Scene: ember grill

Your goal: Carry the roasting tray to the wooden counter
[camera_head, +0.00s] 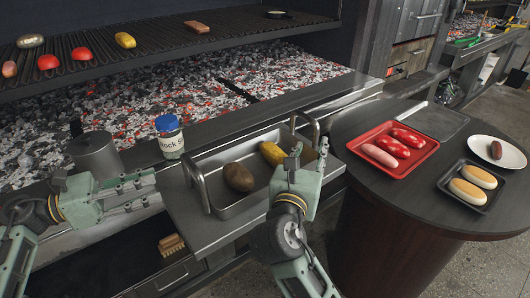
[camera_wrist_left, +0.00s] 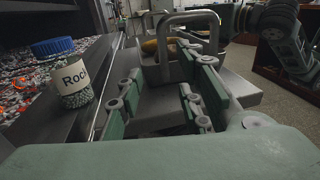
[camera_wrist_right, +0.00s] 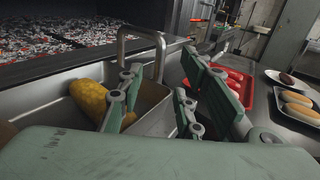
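The roasting tray (camera_head: 240,208) is a steel pan with an upright loop handle at each end. It rests on the steel ledge in front of the grill. It holds a brown potato (camera_head: 238,177) and a yellow corn cob (camera_head: 272,153). My left gripper (camera_head: 148,187) is open and empty, a little left of the left handle (camera_head: 198,186); the handle stands ahead of it in the left wrist view (camera_wrist_left: 190,15). My right gripper (camera_head: 310,156) is open close to the right handle (camera_wrist_right: 140,32); I cannot tell whether the handle is between its fingers. The wooden counter (camera_head: 375,210) is dark and rounded, at right.
A red tray of sausages (camera_head: 395,168), an empty grey tray (camera_head: 432,120), a black bun tray (camera_head: 448,188) and a white plate (camera_head: 512,155) occupy the counter. Its front left is clear. A blue-lidded salt jar (camera_head: 169,140) and a grey pot (camera_head: 96,158) stand near my left gripper.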

